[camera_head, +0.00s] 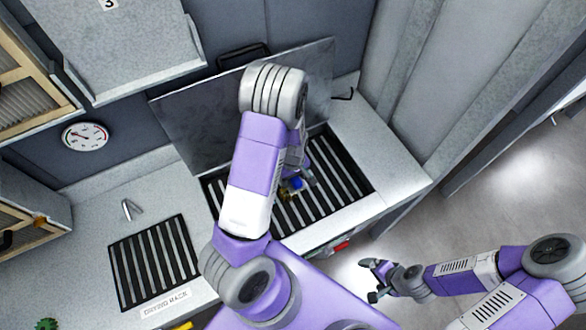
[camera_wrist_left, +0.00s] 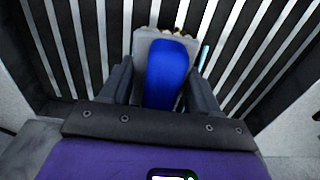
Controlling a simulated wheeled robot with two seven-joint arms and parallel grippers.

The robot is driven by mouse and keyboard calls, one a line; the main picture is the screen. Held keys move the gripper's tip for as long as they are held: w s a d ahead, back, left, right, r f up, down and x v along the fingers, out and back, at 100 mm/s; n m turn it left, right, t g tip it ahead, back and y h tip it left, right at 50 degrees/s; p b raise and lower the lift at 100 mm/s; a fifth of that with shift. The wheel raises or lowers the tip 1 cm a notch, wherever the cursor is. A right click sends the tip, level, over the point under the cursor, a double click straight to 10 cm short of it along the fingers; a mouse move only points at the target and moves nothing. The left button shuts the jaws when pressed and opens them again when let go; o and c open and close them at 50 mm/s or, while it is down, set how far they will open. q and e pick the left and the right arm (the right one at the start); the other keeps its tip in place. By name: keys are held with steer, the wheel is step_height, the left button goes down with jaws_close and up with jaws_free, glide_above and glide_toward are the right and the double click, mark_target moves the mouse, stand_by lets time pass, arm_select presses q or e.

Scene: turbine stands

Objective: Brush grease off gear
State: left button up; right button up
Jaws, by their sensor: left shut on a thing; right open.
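My left gripper (camera_wrist_left: 160,76) is shut on a blue-handled thing, which looks like the brush (camera_wrist_left: 168,80). A pale grey block and tan tips show at its far end. In the head view the blue part of the brush (camera_head: 296,183) shows beside my left arm, above the slatted basin; my arm hides much of the gripper. A small green gear (camera_head: 47,324) lies on the counter at the bottom left, cut by the picture edge. I cannot make out another gear or any grease. My right gripper (camera_head: 378,279) is open and empty, right of the counter.
The basin (camera_head: 345,185) has dark slats and a raised grey lid (camera_head: 185,110) behind it. A slatted drying rack (camera_head: 155,262) is set in the counter to the left, with a metal tap-like hook (camera_head: 130,209) behind. A red-handled item (camera_head: 341,246) is at the front edge.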

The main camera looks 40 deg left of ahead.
arm_select(q)
steer(key=shift+r+p, duration=1.1)
steer(key=shift+r, duration=0.45)
